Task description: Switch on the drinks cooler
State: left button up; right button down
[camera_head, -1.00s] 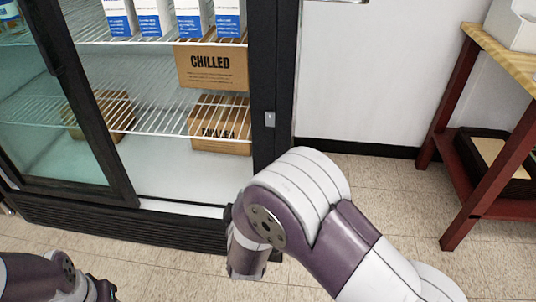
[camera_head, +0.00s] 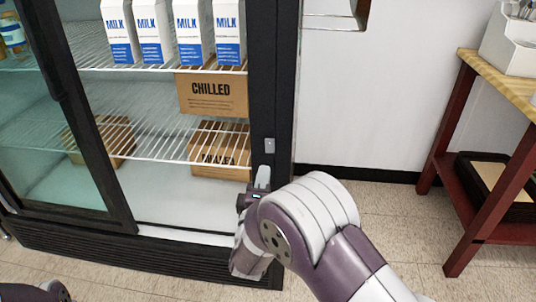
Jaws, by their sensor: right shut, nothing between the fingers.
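The drinks cooler (camera_head: 120,250) stands at the left with a black frame and a glass sliding door (camera_head: 50,120); its right part is open to the shelves. A small light grey switch (camera_head: 269,146) sits on the black right-hand post. My right gripper (camera_head: 262,178) is shut and empty, its fingertips pointing up just below the switch, with a small gap in the picture. Whether the fingers touch the post I cannot tell. My right wrist hides the lower post. Only a bit of my left arm shows at the bottom left; its gripper is out of view.
Milk cartons (camera_head: 186,32) stand on the upper wire shelf, with a CHILLED box (camera_head: 213,94) below them and another box (camera_head: 220,150) lower down. A red wooden table (camera_head: 455,120) stands at the right. The tiled floor between is clear.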

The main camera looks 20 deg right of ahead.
aim_at(270, 142)
jog(key=b+x, duration=0.2)
jog(key=x, duration=0.6)
jog(key=shift+w+d, duration=0.1)
jog(key=shift+w, duration=0.15)
jog(key=shift+r, duration=0.1)
jog(key=shift+w+d+r+p, duration=0.15)
jog(key=shift+r+p, duration=0.35)
jog(key=shift+p, duration=0.5)
jog(key=shift+f, duration=0.4)
jog(key=shift+g, duration=0.3)
